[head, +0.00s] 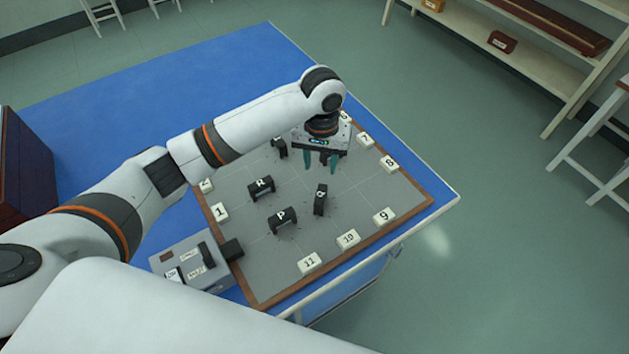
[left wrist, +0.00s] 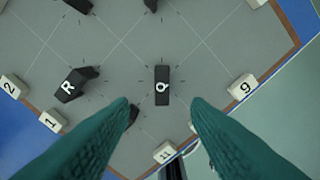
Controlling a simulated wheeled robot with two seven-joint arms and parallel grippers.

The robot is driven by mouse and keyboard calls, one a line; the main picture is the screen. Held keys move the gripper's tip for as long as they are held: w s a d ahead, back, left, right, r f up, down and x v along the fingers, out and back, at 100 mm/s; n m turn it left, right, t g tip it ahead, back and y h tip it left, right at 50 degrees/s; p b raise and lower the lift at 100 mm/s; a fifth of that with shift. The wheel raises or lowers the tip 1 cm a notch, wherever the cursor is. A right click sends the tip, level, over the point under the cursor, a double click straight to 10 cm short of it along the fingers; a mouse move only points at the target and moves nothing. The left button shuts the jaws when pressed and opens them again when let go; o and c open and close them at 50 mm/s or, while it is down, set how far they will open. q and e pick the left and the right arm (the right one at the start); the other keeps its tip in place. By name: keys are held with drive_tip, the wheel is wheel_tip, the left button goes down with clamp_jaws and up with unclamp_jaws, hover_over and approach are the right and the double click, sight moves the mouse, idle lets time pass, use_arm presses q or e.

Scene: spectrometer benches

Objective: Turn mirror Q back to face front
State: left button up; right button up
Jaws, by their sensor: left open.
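Mirror Q (head: 320,199) is a small black block with a white letter Q on top, standing on the grey gridded board. Its long side runs up and down the head view, across the direction of mirrors P (head: 282,219) and R (head: 261,189). In the left wrist view mirror Q (left wrist: 162,86) lies just beyond and between the fingertips. My left gripper (head: 321,166) is open and empty, pointing down above the board behind Q, apart from it. Its teal fingers (left wrist: 159,103) frame Q in the wrist view. My right gripper is not in view.
The board (head: 385,190) has a brown rim and white number tiles such as 9 (head: 384,216). Another black mirror (head: 279,148) stands behind, near my arm. A grey switch box (head: 190,262) sits front left on the blue table (head: 130,80).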

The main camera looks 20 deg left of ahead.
use_arm(q)
hover_over(321, 194)
wheel_tip(321, 194, down, 5)
drive_tip(key=shift+s+d+r+p, duration=0.1)
drive_tip(key=shift+s+p, duration=0.05)
drive_tip(key=shift+p, duration=0.15)
wheel_tip(321, 194, down, 4)
drive_tip(key=shift+f, duration=1.05)
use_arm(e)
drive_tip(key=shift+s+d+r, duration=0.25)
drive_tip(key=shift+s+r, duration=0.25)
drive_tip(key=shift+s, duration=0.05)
use_arm(q)
drive_tip(key=shift+c, duration=0.2)
drive_tip(key=c, duration=0.9)
clamp_jaws()
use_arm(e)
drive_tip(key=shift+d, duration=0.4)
